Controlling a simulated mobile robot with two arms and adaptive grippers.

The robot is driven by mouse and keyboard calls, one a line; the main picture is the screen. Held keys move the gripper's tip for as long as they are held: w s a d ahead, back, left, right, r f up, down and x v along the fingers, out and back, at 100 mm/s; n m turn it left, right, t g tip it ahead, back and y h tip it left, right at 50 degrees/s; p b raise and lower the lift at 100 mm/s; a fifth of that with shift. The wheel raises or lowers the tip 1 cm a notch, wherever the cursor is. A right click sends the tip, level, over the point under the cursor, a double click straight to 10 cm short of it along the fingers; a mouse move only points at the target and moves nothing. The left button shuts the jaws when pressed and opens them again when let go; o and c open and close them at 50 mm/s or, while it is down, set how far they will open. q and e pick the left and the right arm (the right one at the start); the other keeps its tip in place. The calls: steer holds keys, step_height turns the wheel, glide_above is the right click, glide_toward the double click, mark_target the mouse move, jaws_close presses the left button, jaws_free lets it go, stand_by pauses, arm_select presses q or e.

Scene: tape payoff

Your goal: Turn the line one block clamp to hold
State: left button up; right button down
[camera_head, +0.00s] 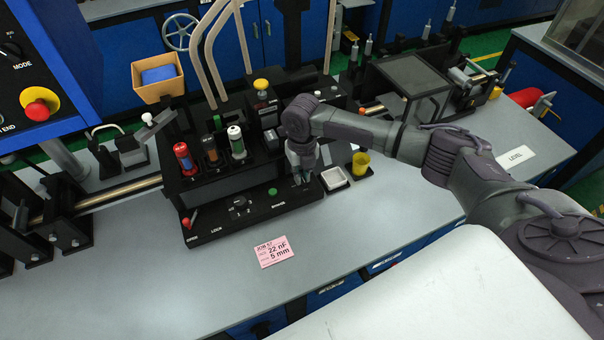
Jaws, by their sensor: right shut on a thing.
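A black console (215,222) stands on the grey bench, with a dark dial (239,206), a green button (272,191) and a red-tipped lever (186,223) on its sloped front. My right gripper (302,178) points down at the console's right end. It is shut on a small part there, which its fingers hide. I cannot tell from this view whether that part is the line one block clamp, nor which way it is turned. My left gripper is not in view.
A small white tray (334,178) and a yellow cup (361,163) sit close right of my gripper. A pink card (272,251) lies in front on otherwise clear bench. Curved tubes rise behind.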

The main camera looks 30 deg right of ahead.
steer(key=shift+n, duration=0.3)
steer(key=c, duration=1.2)
jaws_free()
step_height(320, 180, up, 12)
